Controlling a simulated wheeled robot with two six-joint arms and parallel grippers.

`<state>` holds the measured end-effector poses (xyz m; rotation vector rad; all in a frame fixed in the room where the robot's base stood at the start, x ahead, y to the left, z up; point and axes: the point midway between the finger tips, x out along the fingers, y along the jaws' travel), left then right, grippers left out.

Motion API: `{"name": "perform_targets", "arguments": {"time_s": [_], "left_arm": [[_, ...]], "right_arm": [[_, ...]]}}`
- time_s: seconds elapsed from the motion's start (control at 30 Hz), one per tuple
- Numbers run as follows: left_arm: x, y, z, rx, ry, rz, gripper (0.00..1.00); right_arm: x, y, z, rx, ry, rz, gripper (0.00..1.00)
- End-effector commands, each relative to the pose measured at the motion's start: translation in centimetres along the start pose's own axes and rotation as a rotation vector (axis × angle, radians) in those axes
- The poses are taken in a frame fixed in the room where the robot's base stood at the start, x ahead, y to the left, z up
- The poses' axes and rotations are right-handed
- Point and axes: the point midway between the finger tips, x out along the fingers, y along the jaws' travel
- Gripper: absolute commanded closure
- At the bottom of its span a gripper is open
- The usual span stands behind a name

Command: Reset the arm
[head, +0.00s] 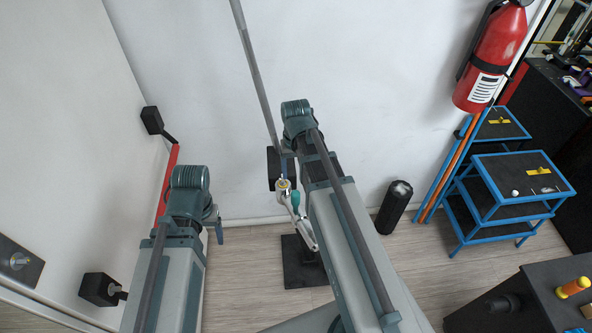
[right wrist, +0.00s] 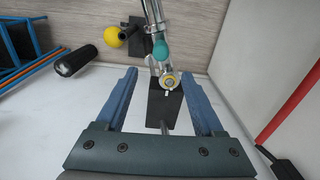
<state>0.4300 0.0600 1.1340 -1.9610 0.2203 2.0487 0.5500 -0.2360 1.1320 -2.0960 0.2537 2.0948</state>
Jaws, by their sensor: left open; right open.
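My right gripper (head: 284,153) is near the wall, above a metal fitting (head: 288,190) with a yellow ring and a teal part. In the right wrist view, my right gripper (right wrist: 165,90) is open. The fitting (right wrist: 168,80) shows near and between its fingertips, with a dark plate (right wrist: 165,110) behind it. No contact is clear, and nothing appears clamped. My left gripper (head: 219,229) is at the left, mostly hidden behind its own arm; it is apart from the fitting.
A red bar (head: 167,182) with black end blocks is on the left panel. A fire extinguisher (head: 493,58) hangs at right, above a blue cart (head: 510,178). A black cylinder (head: 394,207) stands on the floor. A dark table (head: 540,290) is at lower right.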

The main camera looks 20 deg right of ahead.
Motion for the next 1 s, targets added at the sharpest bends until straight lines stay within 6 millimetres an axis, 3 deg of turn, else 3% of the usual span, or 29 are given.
{"name": "perform_targets", "arguments": {"time_s": [0.3, 0.4, 0.47, 0.7, 0.83, 1.0], "left_arm": [[0.1, 0.0, 0.0, 0.0, 0.0, 0.0, 0.27], [1.2, 0.1, -0.1, 0.001, 0.0, 0.0, 0.27], [2.7, 0.2, -0.2, 0.002, 0.0, 0.0, 0.27], [9.6, 0.9, -0.6, 0.008, 0.001, -0.002, 0.27], [12.0, 1.1, -0.7, 0.011, 0.001, -0.002, 0.27], [13.3, 1.2, -0.8, 0.012, 0.001, -0.003, 0.27]], "right_arm": [[0.1, 0.0, 0.0, -0.001, 0.0, 0.0, 0.3], [1.2, -1.1, 0.9, -0.031, -0.003, 0.004, 0.3], [2.7, -2.7, 2.1, -0.077, -0.006, 0.011, 0.3], [9.6, -10.2, 9.9, -0.355, -0.023, 0.063, 0.3], [11.9, -12.6, 13.3, -0.475, -0.027, 0.086, 0.3], [13.2, -14.0, 15.6, -0.558, -0.029, 0.105, 0.3]]}}
